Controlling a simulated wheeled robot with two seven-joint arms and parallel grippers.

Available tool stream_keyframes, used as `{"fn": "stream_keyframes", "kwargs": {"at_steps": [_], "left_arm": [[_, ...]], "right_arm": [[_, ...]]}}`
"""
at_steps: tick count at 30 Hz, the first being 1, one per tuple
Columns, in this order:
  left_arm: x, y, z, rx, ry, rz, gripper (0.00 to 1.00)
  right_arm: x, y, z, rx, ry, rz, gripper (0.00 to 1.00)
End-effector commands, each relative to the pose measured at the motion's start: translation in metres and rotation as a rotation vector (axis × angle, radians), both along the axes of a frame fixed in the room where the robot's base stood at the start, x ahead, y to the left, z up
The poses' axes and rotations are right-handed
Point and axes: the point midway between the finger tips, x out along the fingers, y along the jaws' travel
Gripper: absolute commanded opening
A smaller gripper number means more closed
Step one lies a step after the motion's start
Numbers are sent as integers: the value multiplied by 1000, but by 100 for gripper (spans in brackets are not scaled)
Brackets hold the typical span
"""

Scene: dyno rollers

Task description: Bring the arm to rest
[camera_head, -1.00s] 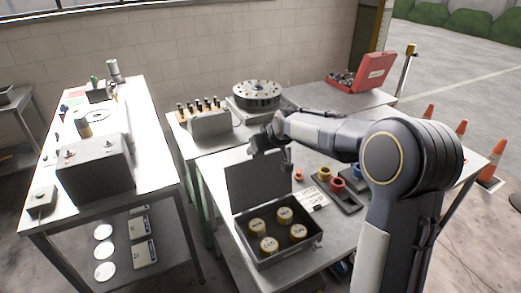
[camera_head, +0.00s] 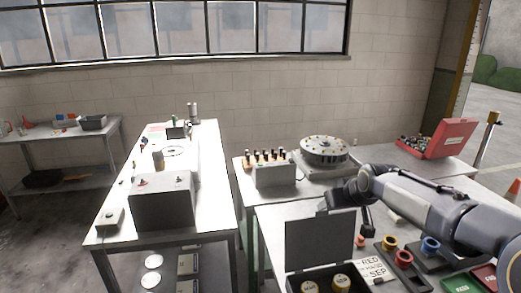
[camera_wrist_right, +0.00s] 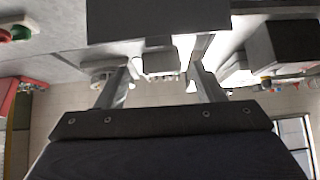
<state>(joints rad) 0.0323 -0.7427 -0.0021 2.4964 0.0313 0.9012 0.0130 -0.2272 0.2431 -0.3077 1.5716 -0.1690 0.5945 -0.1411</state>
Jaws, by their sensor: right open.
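My right gripper (camera_head: 346,208) hangs from the arm coming in from the right in the head view, near the top right corner of an open dark case's upright lid (camera_head: 318,240). In the right wrist view my right gripper (camera_wrist_right: 162,78) has two fingers spread apart with nothing between them. The dark lid (camera_wrist_right: 158,20) shows beyond the fingers at the top. My right arm (camera_head: 430,212) covers part of the table. My left gripper is not in view.
The case holds round yellow-topped pieces (camera_head: 340,283). A round dark rotary plate (camera_head: 325,150) and a block with several upright pegs (camera_head: 270,168) stand behind. Coloured rings (camera_head: 403,259) lie right of the case. A red case (camera_head: 447,138) stands at the back right.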

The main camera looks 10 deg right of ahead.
Motion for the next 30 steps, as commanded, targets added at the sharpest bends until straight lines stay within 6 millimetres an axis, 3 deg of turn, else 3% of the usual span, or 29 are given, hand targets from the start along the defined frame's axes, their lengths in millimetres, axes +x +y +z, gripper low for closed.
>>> {"fn": "stream_keyframes", "kwargs": {"at_steps": [5,8,12,16,21,30], "left_arm": [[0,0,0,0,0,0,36],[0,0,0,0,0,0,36],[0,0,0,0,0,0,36],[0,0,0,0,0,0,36],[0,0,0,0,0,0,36],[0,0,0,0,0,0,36]], "right_arm": [[-79,-1,4,131,51,-31,62],[-146,11,-1,219,99,-40,62],[-234,36,-20,306,163,-48,62],[-296,58,-45,344,214,-58,62],[-337,75,-69,362,256,-71,62],[-345,79,-75,365,266,-74,62]]}}
